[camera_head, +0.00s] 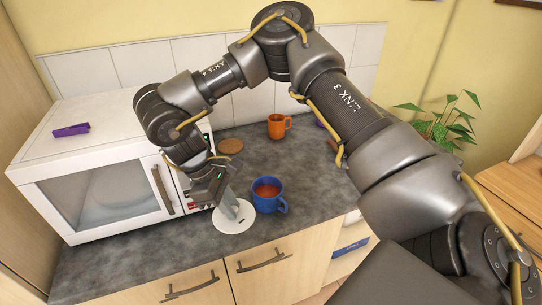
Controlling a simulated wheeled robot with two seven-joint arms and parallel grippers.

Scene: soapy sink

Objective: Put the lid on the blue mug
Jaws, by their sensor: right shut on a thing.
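The blue mug (268,195) stands upright on the grey counter near its front edge, with reddish-brown liquid inside and its handle to the right. My right gripper (229,207) reaches down just left of the mug and is shut on a round white lid (236,223). The lid is roughly level, left of and nearer than the mug, and not over its mouth. The gripper hides part of the lid, and I cannot tell how high the lid is above the counter. My left gripper is not in view.
A white microwave (108,175) with a purple object (71,130) on top stands at the left. An orange mug (277,127) and a round brown coaster (230,146) are farther back. The counter (310,155) is clear behind the blue mug. A plant (440,125) is at the right.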

